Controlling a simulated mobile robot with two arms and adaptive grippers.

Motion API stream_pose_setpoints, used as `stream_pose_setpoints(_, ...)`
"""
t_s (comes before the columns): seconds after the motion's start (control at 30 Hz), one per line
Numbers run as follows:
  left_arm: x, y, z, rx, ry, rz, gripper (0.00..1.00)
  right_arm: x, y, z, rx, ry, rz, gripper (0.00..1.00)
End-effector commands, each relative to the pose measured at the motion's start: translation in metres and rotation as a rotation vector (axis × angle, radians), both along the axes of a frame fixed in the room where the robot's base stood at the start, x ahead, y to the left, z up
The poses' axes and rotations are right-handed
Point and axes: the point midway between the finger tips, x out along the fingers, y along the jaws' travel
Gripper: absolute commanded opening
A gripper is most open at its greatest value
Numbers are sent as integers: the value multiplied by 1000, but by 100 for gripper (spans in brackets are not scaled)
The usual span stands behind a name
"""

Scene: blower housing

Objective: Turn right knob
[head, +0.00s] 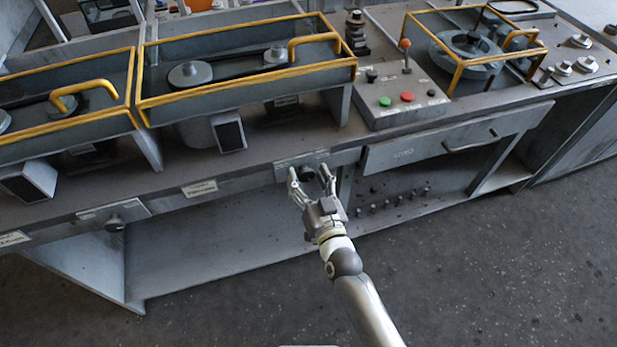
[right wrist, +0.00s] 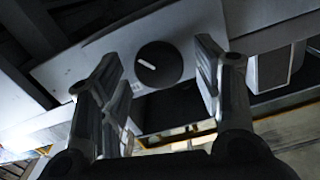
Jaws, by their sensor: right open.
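The right knob (head: 308,173) is a dark round dial on a light plate on the front edge of the bench. In the right wrist view the knob (right wrist: 159,66) is black with a short white mark tilted across its upper left part. My right gripper (head: 310,179) is open, its fingertips close to the plate on either side of the knob. In the right wrist view, the right gripper's fingers (right wrist: 160,78) stand left and right of the knob, with gaps visible, and hold nothing. My left gripper is not in view.
A second dark knob (head: 115,223) sits on a plate farther left. A control box (head: 405,100) with green and red buttons and a lever stands on the bench, right of the yellow-framed guards (head: 245,97). A drawer (head: 450,143) is right of the gripper. Open floor (head: 480,270) lies in front.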

Motion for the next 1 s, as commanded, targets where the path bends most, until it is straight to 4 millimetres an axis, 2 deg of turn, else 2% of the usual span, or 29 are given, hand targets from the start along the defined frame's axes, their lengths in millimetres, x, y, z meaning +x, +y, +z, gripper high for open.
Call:
stream_pose_setpoints(0.23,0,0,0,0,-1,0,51,1,0,0,0,0,0,59)
stream_pose_setpoints(0.6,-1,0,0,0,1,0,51,0,0,0,-1,0,0,14)
stream_pose_setpoints(0.73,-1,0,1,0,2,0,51,0,0,0,27,9,0,14)
stream_pose_setpoints(1.0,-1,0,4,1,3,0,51,1,-1,0,212,70,0,14)
